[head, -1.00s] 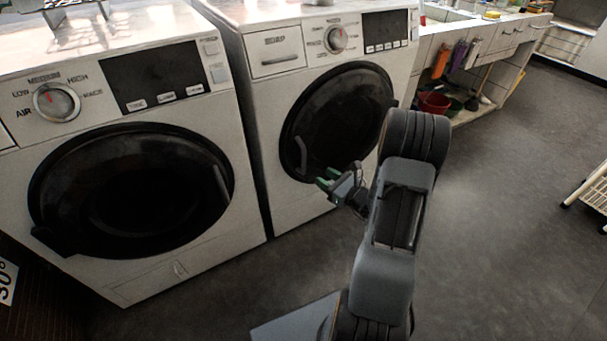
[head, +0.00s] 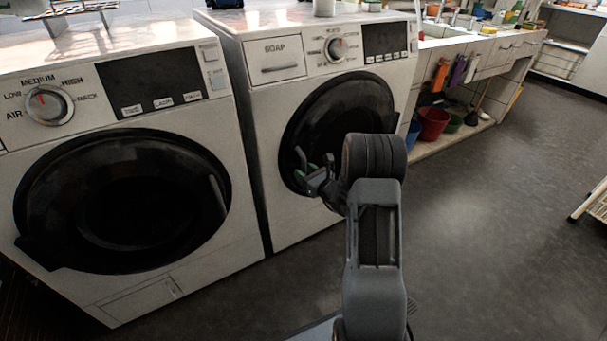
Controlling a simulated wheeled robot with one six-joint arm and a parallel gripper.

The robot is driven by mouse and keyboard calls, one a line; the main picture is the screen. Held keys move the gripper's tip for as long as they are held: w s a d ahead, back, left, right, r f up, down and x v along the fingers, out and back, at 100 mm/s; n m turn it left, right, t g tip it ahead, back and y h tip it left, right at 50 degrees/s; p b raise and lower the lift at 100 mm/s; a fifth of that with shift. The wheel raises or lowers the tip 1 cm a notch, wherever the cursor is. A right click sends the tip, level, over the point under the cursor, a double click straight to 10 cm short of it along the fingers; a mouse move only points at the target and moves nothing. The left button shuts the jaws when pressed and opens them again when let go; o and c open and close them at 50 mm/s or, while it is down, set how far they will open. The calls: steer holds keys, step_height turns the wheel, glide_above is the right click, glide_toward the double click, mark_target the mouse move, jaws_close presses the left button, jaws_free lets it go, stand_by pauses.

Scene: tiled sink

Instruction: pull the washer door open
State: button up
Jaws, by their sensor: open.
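The washer (head: 270,105) is the white machine on the right, with a soap drawer. Its round dark door (head: 338,115) looks shut, and my arm covers the door's lower right. The door handle (head: 300,157) is a dark upright bar at the door's left edge. My gripper (head: 317,169) has green fingertips and is open in front of the lower left of the door, close to the handle. I cannot tell whether the fingers touch the handle or go around it.
A similar white machine (head: 225,150) with a shut black door stands close on the left. A tiled sink counter (head: 485,50) with red (head: 433,123) and blue buckets below it is at the back right.

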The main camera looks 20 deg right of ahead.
steer(key=shift+w+a, duration=0.1)
steer(key=shift+w, duration=0.25)
jaws_close()
stand_by(0.4)
